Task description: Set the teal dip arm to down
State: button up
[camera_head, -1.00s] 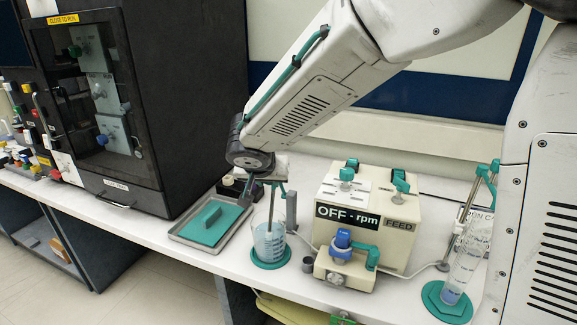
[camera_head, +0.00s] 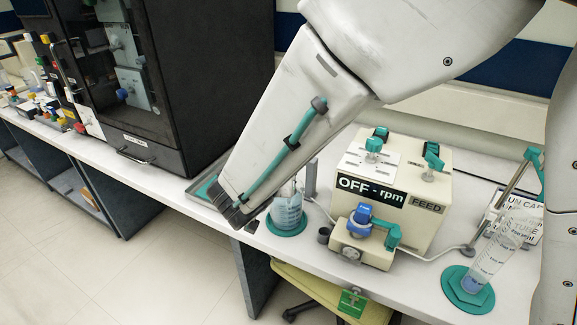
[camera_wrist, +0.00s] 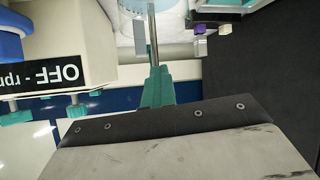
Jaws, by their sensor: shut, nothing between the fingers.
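The teal dip arm (camera_wrist: 157,88) shows in the wrist view, which is upside down, as a teal piece with a thin metal rod running towards a clear beaker. In the head view my forearm hides most of it. The blue-marked beaker (camera_head: 288,214) stands on a teal round base there. My gripper (camera_wrist: 165,118) shows as a dark bolted edge at the bottom of the wrist view, shut and empty, close to the teal piece. I cannot tell whether they touch.
A cream pump box (camera_head: 395,190) reading OFF stands right of the beaker, with teal and blue knobs. Farther right, a tilted clear cylinder (camera_head: 490,255) rests on a teal base. A dark cabinet (camera_head: 210,80) stands left. A tray (camera_head: 203,192) is partly hidden behind my arm.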

jog(key=o, duration=0.9)
jog(key=shift+w+r, duration=0.1)
jog(key=shift+r, duration=0.1)
jog(key=v, duration=0.7)
jog(key=shift+s, duration=0.35)
jog(key=shift+r, duration=0.15)
